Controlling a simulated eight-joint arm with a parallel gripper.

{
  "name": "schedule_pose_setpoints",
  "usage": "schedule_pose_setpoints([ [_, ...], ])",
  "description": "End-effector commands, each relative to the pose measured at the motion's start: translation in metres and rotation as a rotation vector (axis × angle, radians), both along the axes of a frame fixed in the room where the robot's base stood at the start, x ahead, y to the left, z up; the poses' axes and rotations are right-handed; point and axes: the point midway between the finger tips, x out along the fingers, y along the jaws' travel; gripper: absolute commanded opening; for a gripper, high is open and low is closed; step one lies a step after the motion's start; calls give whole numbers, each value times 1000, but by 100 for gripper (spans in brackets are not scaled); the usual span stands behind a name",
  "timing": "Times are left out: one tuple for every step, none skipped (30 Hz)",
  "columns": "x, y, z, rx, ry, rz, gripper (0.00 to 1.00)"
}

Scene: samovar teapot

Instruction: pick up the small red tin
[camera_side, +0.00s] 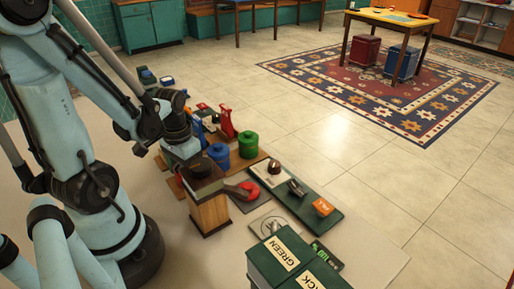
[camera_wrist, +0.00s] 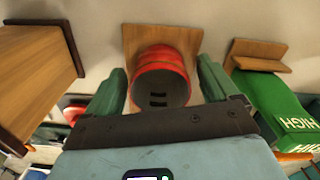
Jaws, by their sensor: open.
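A red ribbed round tin (camera_wrist: 162,57) with a dark face carrying small slots shows in the wrist view, in front of a wooden board (camera_wrist: 130,38). My gripper (camera_wrist: 160,70) is open, with one green finger on each side of the tin. Small gaps seem to show between the fingers and the tin; I cannot tell whether either touches. In the side view my gripper (camera_side: 183,150) is low over the near end of the cluttered work area. Its fingertips and the small red tin cannot be made out there.
A wooden block (camera_wrist: 35,75) stands left of my gripper and a green box marked HIGH (camera_wrist: 285,112) close on its right. The side view shows a blue tin (camera_side: 219,156), a green tin (camera_side: 248,146) and green boxes (camera_side: 280,262) in front. Open floor lies to the right.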

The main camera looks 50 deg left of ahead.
Motion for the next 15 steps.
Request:
schedule_pose_setpoints([
  [0,0,0,0,0,0,87],
  [0,0,0,0,0,0,87],
  [0,0,0,0,0,0,87],
  [0,0,0,0,0,0,87],
  [0,0,0,0,0,0,87],
  [0,0,0,0,0,0,87],
  [0,0,0,0,0,0,86],
  [0,0,0,0,0,0,81],
  [0,0,0,0,0,0,75],
  [0,0,0,0,0,0,71],
  [0,0,0,0,0,0,66],
  [0,0,0,0,0,0,60],
  [0,0,0,0,0,0,55],
  [0,0,0,0,0,0,51],
  [0,0,0,0,0,0,45],
])
